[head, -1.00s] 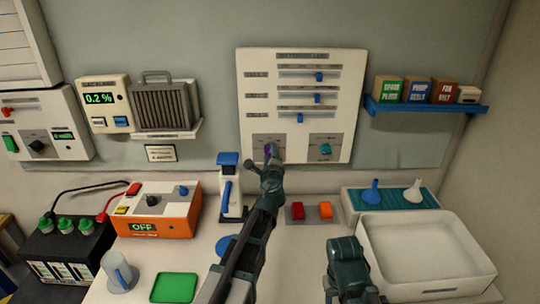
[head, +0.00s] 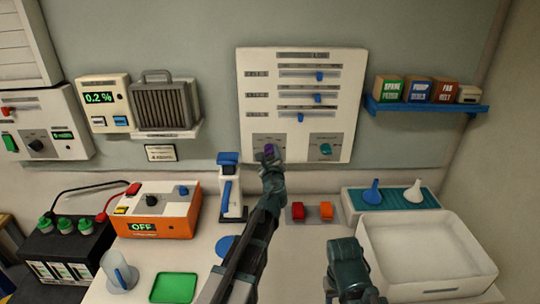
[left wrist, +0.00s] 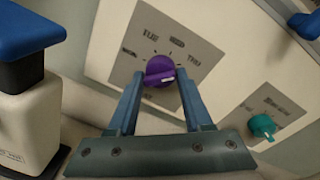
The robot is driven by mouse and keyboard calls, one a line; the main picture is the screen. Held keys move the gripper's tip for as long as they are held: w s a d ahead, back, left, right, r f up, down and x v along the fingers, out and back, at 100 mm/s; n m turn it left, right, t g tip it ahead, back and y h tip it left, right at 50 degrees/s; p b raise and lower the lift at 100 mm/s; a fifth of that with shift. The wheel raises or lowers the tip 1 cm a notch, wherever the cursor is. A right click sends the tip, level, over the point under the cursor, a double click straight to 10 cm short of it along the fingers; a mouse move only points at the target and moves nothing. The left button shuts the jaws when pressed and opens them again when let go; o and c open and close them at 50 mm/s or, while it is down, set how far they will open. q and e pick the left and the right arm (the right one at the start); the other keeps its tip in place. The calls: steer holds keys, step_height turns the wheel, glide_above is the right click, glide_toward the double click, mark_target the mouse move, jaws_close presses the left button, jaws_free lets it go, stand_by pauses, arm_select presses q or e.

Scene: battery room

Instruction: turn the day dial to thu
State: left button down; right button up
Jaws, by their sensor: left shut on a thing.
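The purple day dial (head: 269,150) sits on a grey plate at the lower left of the white wall panel (head: 256,85). My left gripper (head: 270,162) reaches up to the dial. In the left wrist view its two blue fingers flank the dial, shut on it. My right gripper (head: 350,265) is low in front of the table; its fingers are not clear.
A teal dial (head: 325,149) is on the same panel to the right, below several blue sliders. A white and blue bottle-like dispenser (head: 230,190) stands left of my left arm.

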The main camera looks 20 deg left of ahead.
arm_select(q)
steer(key=shift+d, duration=0.1)
steer(key=shift+c, duration=1.8)
jaws_free()
steer(key=v, duration=1.3)
steer(key=shift+s+p, duration=0.3)
steer(key=shift+s, duration=0.05)
steer(key=shift+d+f, duration=0.1)
